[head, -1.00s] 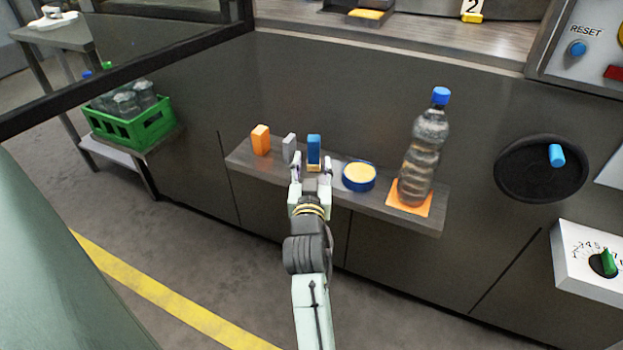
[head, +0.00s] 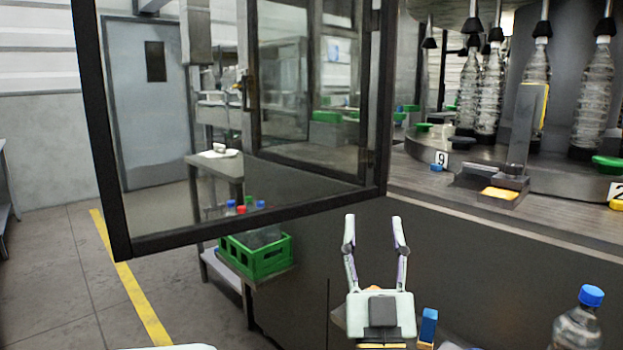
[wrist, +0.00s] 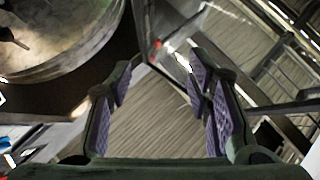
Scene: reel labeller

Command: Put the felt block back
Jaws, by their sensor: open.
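My gripper (head: 373,221) is open and empty, raised above the shelf with its fingers spread. Its spread fingers also show in the wrist view (wrist: 160,78), with nothing between them. A blue block (head: 429,326) stands on the shelf just right of my gripper's base, cut off by the bottom edge of the picture. A bit of an orange block (head: 375,289) shows behind my gripper. The grey block is not visible now. I cannot tell for sure which of these is the felt block.
A clear bottle with a blue cap (head: 591,296) stands at lower right. A framed glass door (head: 250,232) hangs open left of my gripper. A green crate (head: 262,258) sits on a low stand behind. The machine deck (head: 450,190) with several bottles is at the right.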

